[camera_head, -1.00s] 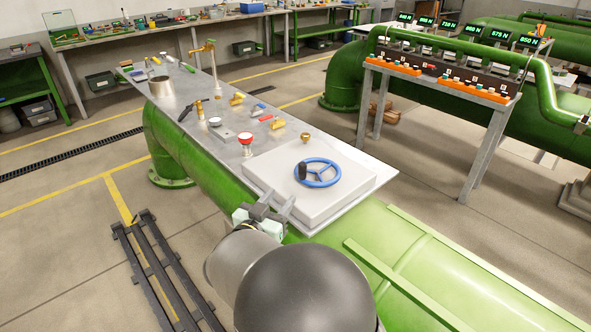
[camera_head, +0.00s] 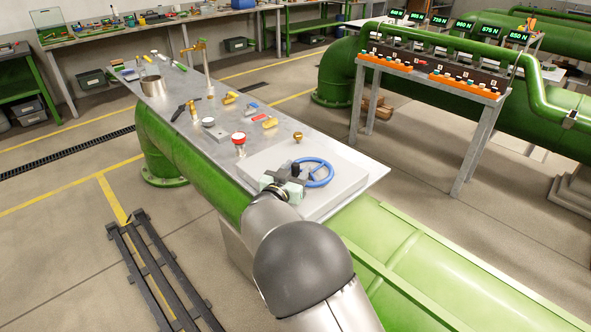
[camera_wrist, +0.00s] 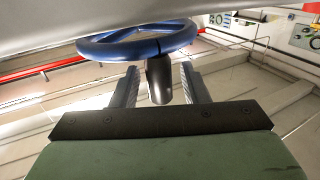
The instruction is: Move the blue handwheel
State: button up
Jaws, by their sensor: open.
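The blue handwheel (camera_head: 318,178) lies on the raised light-grey plate (camera_head: 350,182) at the near end of the metal bench top. Its dark crank handle shows between my fingers in the wrist view. My gripper (camera_head: 297,178) is at the wheel's left side, low over the plate. In the wrist view the wheel's blue rim (camera_wrist: 140,46) spans the upper middle. The two fingers of my gripper (camera_wrist: 160,85) stand apart on either side of the dark handle (camera_wrist: 159,80). Whether a finger touches the handle cannot be seen.
A brass knob (camera_head: 298,137) stands just behind the wheel. A red-topped valve (camera_head: 239,140) stands to the left. Brass fittings, a steel pot (camera_head: 153,86) and a tall brass tap (camera_head: 206,65) are further back. A table with force readouts (camera_head: 435,70) stands at the right.

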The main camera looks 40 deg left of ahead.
jog(key=shift+c, duration=0.3)
grip_shut()
jog(key=shift+d+f+y+b, duration=0.15)
jog(key=shift+y+b, duration=0.15)
jog(key=shift+b, duration=0.25)
